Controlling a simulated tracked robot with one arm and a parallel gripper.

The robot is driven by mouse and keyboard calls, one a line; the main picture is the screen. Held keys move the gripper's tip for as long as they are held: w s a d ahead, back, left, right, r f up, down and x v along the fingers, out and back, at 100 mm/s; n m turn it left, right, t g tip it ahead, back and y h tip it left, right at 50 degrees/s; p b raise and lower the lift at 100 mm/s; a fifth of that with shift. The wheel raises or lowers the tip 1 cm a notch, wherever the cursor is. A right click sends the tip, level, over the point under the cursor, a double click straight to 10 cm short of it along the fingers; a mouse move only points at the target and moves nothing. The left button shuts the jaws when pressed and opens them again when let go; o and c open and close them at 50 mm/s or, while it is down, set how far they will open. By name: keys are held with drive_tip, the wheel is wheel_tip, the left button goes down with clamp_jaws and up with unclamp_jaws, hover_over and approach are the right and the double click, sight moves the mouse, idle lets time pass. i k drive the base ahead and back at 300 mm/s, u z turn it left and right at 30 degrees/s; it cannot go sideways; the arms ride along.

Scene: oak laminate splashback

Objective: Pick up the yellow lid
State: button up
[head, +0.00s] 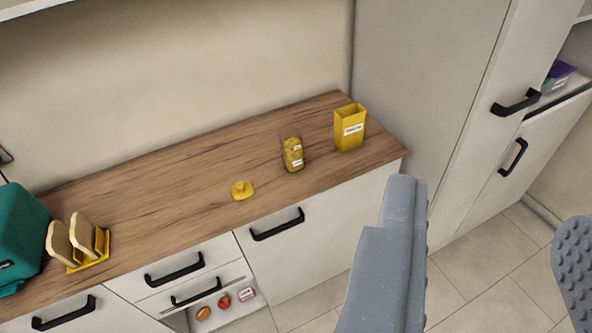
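The yellow lid (242,190) is a small round piece with a raised knob. It lies on the wooden countertop (185,175), close to the front edge. My gripper (490,265) is at the lower right of the head view, its two grey fingers wide apart.
A yellow jar (292,154) and a taller open yellow container (350,128) stand right of the lid. A toast rack (91,262) with bread and a teal appliance (20,238) stand at left. A low drawer (228,316) is open with small items inside. Tall cabinets (430,75) rise at right.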

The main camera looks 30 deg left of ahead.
sight(242, 191)
drive_tip(key=z, duration=0.1)
drive_tip(key=i, duration=1.45)
drive_tip(key=u, duration=0.6)
